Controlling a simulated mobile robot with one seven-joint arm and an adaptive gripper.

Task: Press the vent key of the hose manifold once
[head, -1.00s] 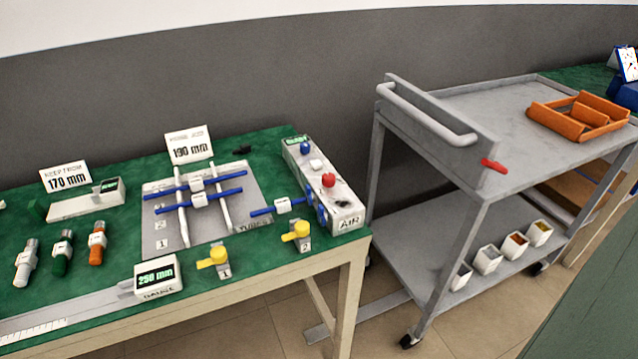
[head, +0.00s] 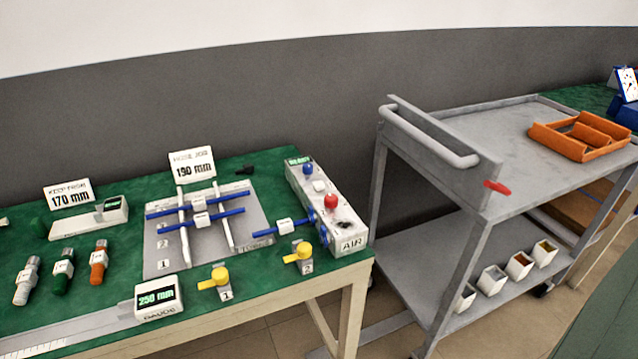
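The hose manifold (head: 322,206) is a long pale box marked AIR at the right end of the green-topped table. Its top carries a blue key (head: 307,168), a white key (head: 319,186) and a red key (head: 331,201). A small green display (head: 299,161) sits at its far end. I cannot read which key is the vent key. A blue tube (head: 277,229) with a white collar reaches the manifold's left side. My gripper is not in view.
Two yellow-handled valves (head: 218,278) (head: 303,251) stand at the table's front edge. A rack with blue tubes (head: 165,262) lies left of the manifold. A gauge (head: 158,298) reads 250 mm. A grey cart (head: 475,125) stands to the right, with a gap between.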

